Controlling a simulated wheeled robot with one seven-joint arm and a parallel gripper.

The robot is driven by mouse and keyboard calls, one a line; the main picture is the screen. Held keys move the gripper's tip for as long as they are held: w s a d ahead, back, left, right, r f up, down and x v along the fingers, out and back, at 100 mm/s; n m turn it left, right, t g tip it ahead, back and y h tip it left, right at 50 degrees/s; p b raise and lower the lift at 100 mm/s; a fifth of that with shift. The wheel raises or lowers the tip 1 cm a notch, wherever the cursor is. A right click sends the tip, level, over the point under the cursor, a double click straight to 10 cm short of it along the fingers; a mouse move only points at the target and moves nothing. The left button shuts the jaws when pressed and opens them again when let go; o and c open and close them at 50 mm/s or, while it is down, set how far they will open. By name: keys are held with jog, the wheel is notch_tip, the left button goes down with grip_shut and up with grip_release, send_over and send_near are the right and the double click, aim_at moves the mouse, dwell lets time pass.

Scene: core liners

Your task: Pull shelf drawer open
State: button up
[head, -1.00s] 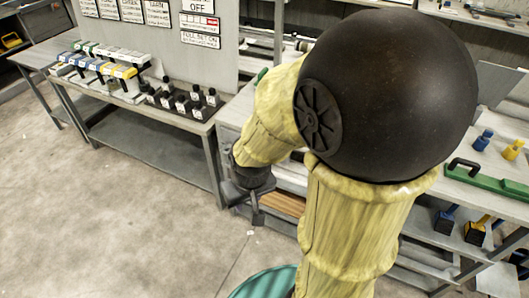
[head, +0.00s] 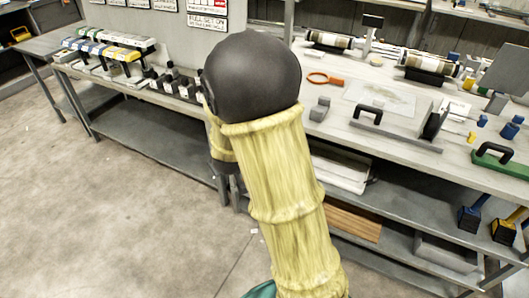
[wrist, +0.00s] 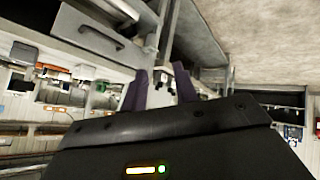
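In the wrist view, a pale grey panel with a long bar handle (wrist: 100,35) shows at the upper left; it looks like a drawer front, but I cannot tell how far it stands open. My gripper (wrist: 160,88) has its two dark fingers spread, with nothing visible between them. The panel and handle lie beyond the fingers to the upper left, apart from them in the picture.
The workbench (head: 385,146) carries a black-handled tool, an orange ring-shaped tool (head: 325,78) and a green piece with a black handle (head: 492,160). Lower shelves (head: 415,270) run beneath. A side table (head: 150,112) stands at the left. The floor (head: 130,220) at left is clear.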

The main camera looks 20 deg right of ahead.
jog(key=w+d+f+n+t+h+b, duration=0.1)
jog(key=w+d+f+n+h+b, duration=0.1)
jog(key=f+h+b, duration=0.5)
jog(key=w+d+f+n+t+h+b, duration=0.2)
jog(key=w+d+f+h+b, duration=0.2)
jog(key=f+h+b, duration=0.3)
notch_tip(320, 180, down, 3)
jog(key=w+b, duration=0.1)
jog(key=b, duration=0.3)
jog(key=shift+w+d+n, duration=0.15)
jog(key=shift+w+n, duration=0.05)
jog(key=shift+n, duration=0.2)
jog(key=b+x, duration=0.3)
jog(key=x, duration=1.4)
jog(key=shift+w+d+f+b, duration=0.1)
jog(key=shift+w+b, duration=0.2)
